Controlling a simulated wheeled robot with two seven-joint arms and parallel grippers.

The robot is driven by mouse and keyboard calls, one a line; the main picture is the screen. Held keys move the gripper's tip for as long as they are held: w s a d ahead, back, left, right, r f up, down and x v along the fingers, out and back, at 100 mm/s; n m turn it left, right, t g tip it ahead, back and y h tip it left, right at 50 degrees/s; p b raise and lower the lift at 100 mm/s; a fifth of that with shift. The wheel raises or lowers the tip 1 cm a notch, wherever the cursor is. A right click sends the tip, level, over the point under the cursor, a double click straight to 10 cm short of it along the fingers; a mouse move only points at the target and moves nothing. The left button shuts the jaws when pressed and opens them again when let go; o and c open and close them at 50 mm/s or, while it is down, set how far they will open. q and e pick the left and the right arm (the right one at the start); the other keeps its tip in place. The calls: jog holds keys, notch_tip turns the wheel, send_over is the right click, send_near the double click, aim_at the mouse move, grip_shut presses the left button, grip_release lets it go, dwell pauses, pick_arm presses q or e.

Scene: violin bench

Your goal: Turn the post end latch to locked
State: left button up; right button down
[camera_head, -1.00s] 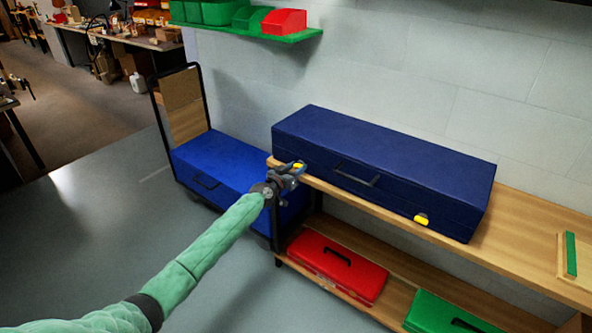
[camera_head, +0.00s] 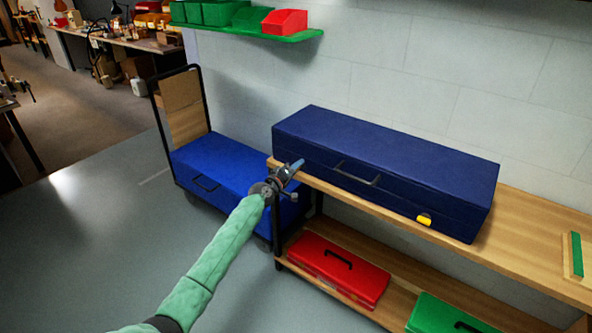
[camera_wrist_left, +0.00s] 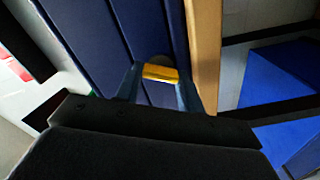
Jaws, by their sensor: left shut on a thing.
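A long dark blue case (camera_head: 390,165) lies shut on the wooden shelf, with a handle (camera_head: 357,172) on its front. One yellow latch (camera_head: 424,219) shows at the right end of its front. My left gripper (camera_head: 296,168) is at the left end of the case front. In the left wrist view, my left gripper (camera_wrist_left: 160,82) is shut on another yellow latch (camera_wrist_left: 160,72), one finger on each side of it. In the head view the gripper hides this latch. My right gripper is not in view.
The wooden shelf edge (camera_head: 400,214) runs just below the case front. A blue case (camera_head: 215,165) lies on a cart at the left. Red (camera_head: 338,268) and green (camera_head: 450,315) cases lie on the lower shelf. A green shelf with bins (camera_head: 245,30) hangs above.

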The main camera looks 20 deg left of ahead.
pick_arm(q)
jog(key=n, duration=0.5)
jog(key=shift+f+p, duration=0.1)
jog(key=shift+p, duration=0.25)
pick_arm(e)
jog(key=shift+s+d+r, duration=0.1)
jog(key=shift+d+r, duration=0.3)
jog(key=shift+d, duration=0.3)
pick_arm(q)
jog(key=shift+n, duration=0.3)
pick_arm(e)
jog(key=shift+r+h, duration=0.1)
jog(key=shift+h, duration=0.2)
pick_arm(q)
jog(key=o, duration=1)
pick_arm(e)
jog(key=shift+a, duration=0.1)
pick_arm(q)
jog(key=shift+f, duration=0.1)
